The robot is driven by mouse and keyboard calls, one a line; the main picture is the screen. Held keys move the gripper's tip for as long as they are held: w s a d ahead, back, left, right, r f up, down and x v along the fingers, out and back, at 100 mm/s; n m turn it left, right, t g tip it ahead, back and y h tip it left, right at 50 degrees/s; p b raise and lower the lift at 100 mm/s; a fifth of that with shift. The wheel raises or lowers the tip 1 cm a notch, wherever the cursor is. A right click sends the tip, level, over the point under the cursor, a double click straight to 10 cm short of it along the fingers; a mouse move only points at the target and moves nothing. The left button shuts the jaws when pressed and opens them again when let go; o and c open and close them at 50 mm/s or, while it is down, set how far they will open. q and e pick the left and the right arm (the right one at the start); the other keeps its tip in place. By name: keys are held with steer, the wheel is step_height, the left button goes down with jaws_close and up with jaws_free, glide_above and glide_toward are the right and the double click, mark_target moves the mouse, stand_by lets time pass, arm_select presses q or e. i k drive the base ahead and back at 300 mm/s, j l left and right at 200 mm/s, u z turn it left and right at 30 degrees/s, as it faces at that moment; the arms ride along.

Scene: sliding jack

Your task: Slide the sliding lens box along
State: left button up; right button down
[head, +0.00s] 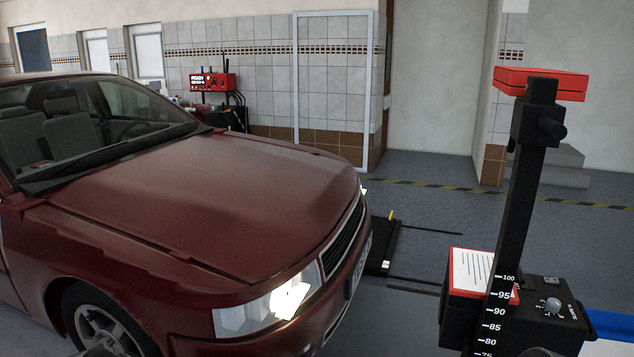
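The lens box (530,318) is a black box at the lower right, with a red-framed white label on top and a small dial on its sloped face. It is at a black upright post (522,190) marked with a white number scale, with 100 near the box's top. The box's lower part is cut off by the picture's bottom edge. The post carries a black clamp (535,125) and a flat red head (541,84) at its top. I cannot make out either gripper; no fingers show.
A dark red car (215,205) with a lit headlight (290,298) fills the left. A black floor plate (383,248) lies between car and post. A red device (213,82) stands by the tiled wall. Grey floor is open behind the post, crossed by a yellow-black line (440,187).

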mark_target(528, 324)
steer(key=k+l, duration=0.1)
steer(key=l, duration=0.45)
steer(key=k+l, duration=0.1)
steer(key=l, duration=0.5)
steer(key=k+l, duration=0.15)
steer(key=l, duration=0.4)
steer(key=k+l+z, duration=0.1)
steer(key=l, duration=0.5)
steer(key=k+l, duration=0.1)
steer(key=l, duration=1.05)
steer(key=k+z, duration=0.05)
steer(key=k, duration=0.05)
